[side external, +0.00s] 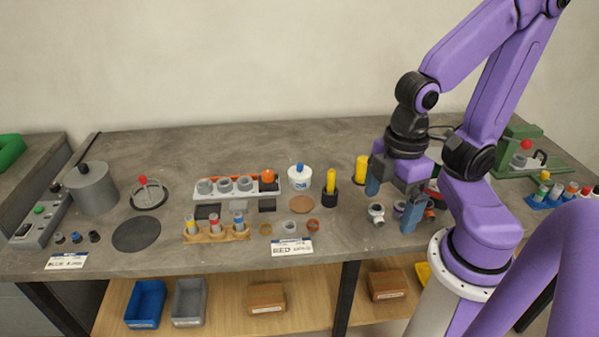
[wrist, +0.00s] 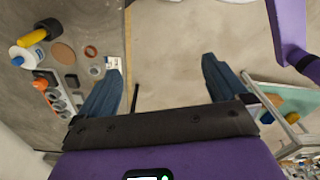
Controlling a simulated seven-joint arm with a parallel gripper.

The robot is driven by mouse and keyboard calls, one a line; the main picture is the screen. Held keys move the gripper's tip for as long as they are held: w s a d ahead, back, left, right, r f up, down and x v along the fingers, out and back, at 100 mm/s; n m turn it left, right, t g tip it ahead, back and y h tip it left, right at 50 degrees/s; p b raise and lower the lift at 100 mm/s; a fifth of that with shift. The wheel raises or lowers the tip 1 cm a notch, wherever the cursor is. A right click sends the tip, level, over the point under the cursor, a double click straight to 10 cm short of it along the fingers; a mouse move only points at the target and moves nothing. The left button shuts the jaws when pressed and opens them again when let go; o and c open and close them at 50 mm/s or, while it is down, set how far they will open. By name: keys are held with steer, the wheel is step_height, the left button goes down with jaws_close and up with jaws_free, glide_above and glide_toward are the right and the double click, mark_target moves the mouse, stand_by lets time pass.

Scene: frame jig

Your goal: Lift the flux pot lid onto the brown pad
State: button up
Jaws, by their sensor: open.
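The flux pot (side external: 299,182) is a white pot near the middle of the bench, with its blue-knobbed lid (side external: 300,168) on top. The pot also shows at the left of the wrist view (wrist: 31,56). The brown pad (side external: 302,204) is a flat round disc just in front of the pot, with nothing on it; it also shows in the wrist view (wrist: 64,53). My gripper (side external: 392,203) is open and empty, to the right of the pot and pad and apart from both. Its two blue fingers also show in the wrist view (wrist: 162,72).
A black holder with a yellow-handled tool (side external: 330,188) stands between the pot and my gripper. A white rack of grey cups (side external: 230,188) is left of the pot. Small rings (side external: 313,226) and a label card (side external: 291,247) lie in front. A grey canister (side external: 92,190) stands far left.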

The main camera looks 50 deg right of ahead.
steer(key=w+a+r+n, duration=0.15)
steer(key=w+n, duration=0.25)
steer(key=w, duration=0.6)
steer(key=n, duration=1)
glide_above(300, 164)
step_height(300, 164, down, 2)
step_height(300, 164, down, 12)
steer(key=shift+s+r, duration=0.1)
steer(key=shift+s, duration=0.05)
steer(key=shift+w+f, duration=0.2)
steer(key=shift+f, duration=2.55)
steer(key=c, duration=1)
